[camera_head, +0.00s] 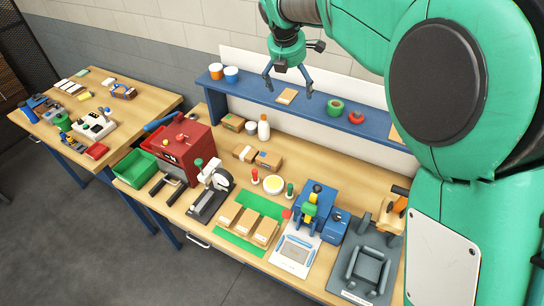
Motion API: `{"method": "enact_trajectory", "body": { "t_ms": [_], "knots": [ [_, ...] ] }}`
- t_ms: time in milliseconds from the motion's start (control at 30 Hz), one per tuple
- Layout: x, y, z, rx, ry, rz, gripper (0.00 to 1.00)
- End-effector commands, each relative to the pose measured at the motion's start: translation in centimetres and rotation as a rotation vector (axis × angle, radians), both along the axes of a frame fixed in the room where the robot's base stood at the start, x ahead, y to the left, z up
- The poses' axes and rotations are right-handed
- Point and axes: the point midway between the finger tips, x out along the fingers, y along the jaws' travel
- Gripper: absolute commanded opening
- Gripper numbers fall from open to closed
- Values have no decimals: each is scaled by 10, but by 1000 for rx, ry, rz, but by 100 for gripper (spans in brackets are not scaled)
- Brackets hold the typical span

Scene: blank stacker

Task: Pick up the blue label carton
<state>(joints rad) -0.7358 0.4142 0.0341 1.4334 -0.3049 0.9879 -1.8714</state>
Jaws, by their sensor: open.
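Several small brown cartons stand on the workbench. A carton (268,159) behind the white dish seems to have a small bluish label, but it is too small to be sure. Another carton (244,152) stands just left of it. A further carton (233,122) stands under the left part of the blue shelf and also shows a coloured patch. My gripper (289,89) is open and empty, pointing down. It appears in front of the blue shelf, above and apart from all the cartons.
A blue shelf (300,110) runs along the back, holding rolls and cups. Brown boxes (247,221) sit on a green mat (237,245) in front. A red machine (183,148), a black press (212,192) and a blue machine (315,208) crowd the bench. A second table (150,97) stands left.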

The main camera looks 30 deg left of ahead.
Motion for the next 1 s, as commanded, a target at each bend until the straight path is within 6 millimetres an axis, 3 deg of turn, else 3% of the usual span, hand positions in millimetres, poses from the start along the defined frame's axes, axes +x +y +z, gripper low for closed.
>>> {"method": "enact_trajectory", "body": {
  "t_ms": [100, 300, 700, 1000],
  "knots": [
    [0, 33, -12, -43, -1, 102, 100],
    [-2, 67, -28, -90, -3, 218, 100],
    [-7, 113, -50, -156, -8, 373, 100],
    [-7, 111, -136, -158, -3, 373, 100]
  ]
}}
